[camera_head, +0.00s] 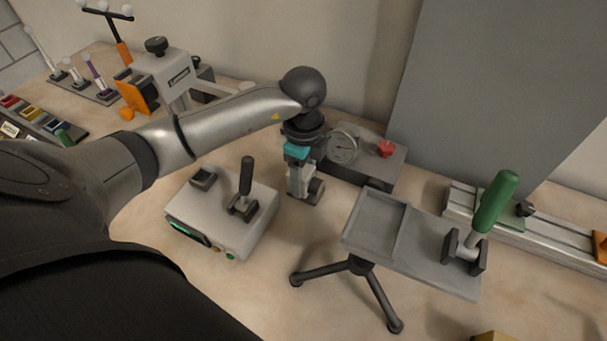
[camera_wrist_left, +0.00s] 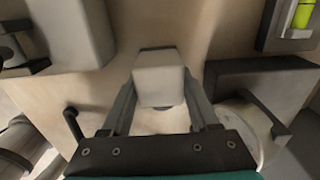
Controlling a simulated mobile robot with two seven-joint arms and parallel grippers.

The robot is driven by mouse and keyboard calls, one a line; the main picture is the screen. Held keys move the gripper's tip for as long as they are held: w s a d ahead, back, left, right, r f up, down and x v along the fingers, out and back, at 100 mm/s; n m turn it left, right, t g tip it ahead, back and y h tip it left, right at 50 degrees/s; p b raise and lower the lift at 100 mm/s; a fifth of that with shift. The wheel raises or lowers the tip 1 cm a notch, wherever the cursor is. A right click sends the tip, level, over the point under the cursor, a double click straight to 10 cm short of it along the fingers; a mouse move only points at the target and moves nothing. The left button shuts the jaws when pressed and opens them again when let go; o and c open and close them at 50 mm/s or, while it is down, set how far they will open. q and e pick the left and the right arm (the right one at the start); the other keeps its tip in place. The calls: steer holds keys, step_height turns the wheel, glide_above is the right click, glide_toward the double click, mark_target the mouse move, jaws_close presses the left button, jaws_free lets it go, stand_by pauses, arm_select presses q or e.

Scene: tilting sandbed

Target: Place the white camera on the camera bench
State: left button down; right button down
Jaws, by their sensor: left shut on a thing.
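My left gripper (camera_head: 301,182) points down in the middle of the head view, between the grey control box and the gauge unit. In the left wrist view its two fingers (camera_wrist_left: 163,100) are shut on a white block-shaped body with a dark end, which I take to be the white camera (camera_wrist_left: 160,84). In the head view the gripper mostly hides it. A grey tray on a tripod (camera_head: 418,240), with a green-handled clamp, stands to the right of the gripper. A metal rail (camera_head: 550,232) lies behind it. No label shows which is the camera bench. My right gripper is not in view.
The grey control box (camera_head: 210,215) with a black lever stands left of the gripper. The gauge unit (camera_head: 370,165) with a red knob is close on the right. A grey panel (camera_head: 500,90) rises behind. Bare tabletop lies between the box and tripod.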

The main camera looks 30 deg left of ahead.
mark_target(304, 171)
arm_select(q)
steer(key=shift+c, duration=1.8)
jaws_free()
steer(key=shift+f, duration=0.1)
steer(key=shift+o, duration=1.1)
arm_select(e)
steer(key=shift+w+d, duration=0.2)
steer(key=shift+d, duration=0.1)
arm_select(q)
steer(key=shift+r, duration=0.55)
step_height(304, 171, up, 11)
steer(key=p, duration=0.2)
steer(key=shift+f+p, duration=0.2)
steer(key=shift+p, duration=0.2)
steer(key=shift+r, duration=0.4)
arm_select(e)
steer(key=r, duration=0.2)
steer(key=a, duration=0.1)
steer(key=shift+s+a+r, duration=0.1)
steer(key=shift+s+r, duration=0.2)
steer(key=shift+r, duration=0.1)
